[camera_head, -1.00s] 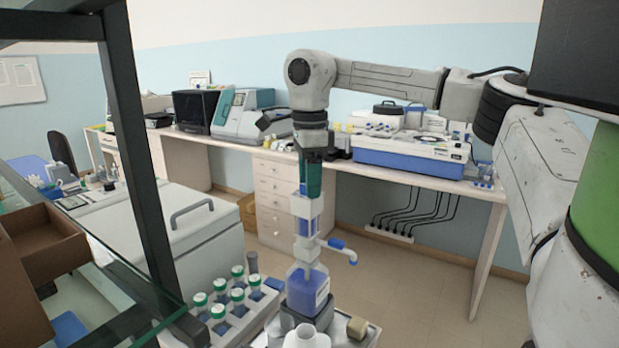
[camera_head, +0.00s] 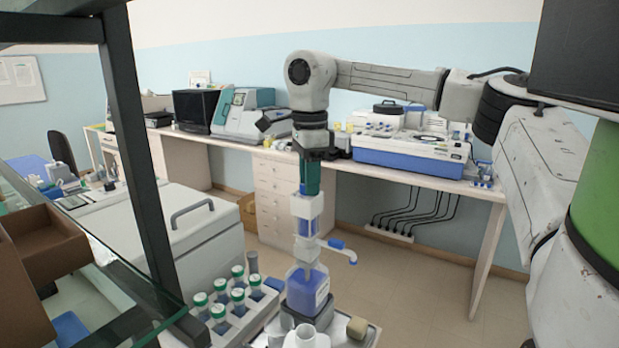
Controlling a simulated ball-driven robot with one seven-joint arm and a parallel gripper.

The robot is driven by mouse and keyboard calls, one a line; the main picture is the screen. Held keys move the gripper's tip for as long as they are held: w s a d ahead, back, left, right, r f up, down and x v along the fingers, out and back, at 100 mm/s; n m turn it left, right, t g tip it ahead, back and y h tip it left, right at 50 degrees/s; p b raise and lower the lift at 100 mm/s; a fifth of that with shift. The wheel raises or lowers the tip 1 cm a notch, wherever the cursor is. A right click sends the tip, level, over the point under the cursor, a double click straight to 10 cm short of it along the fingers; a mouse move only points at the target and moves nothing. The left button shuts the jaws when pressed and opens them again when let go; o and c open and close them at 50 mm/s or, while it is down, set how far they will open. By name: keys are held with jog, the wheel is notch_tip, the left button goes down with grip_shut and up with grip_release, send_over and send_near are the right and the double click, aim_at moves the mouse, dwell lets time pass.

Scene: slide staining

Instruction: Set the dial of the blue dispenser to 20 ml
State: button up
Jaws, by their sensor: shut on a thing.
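The blue dispenser (camera_head: 307,291) stands upright at the bottom centre, a blue bottle with a white pump column above it. A blue-tipped spout (camera_head: 343,250) points right from the column. My gripper (camera_head: 310,182) points straight down over the dispenser and is shut on the top of its column. The dial and its scale are too small to read, and my gripper partly hides the upper column.
A rack (camera_head: 240,312) of green-capped tubes stands left of the dispenser. A white open-necked bottle (camera_head: 305,338) is in front of it. A dark shelf post (camera_head: 140,170) and a grey box with a handle (camera_head: 185,235) are at left. Open floor lies to the right.

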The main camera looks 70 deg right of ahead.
jog(key=n+p, duration=0.1)
jog(key=n, duration=0.2)
jog(key=shift+w+r+n+p, duration=0.1)
jog(key=shift+r+n+p, duration=0.05)
jog(key=shift+n+p, duration=0.2)
jog(key=shift+w+d+n+p, duration=0.15)
jog(key=shift+n+p, duration=0.45)
jog(key=shift+n, duration=1.65)
jog(key=o, duration=1.1)
jog(key=shift+c, duration=0.2)
notch_tip(320, 180, up, 11)
jog(key=b, duration=0.1)
jog(key=shift+f+b, duration=0.2)
jog(key=shift+b, duration=0.2)
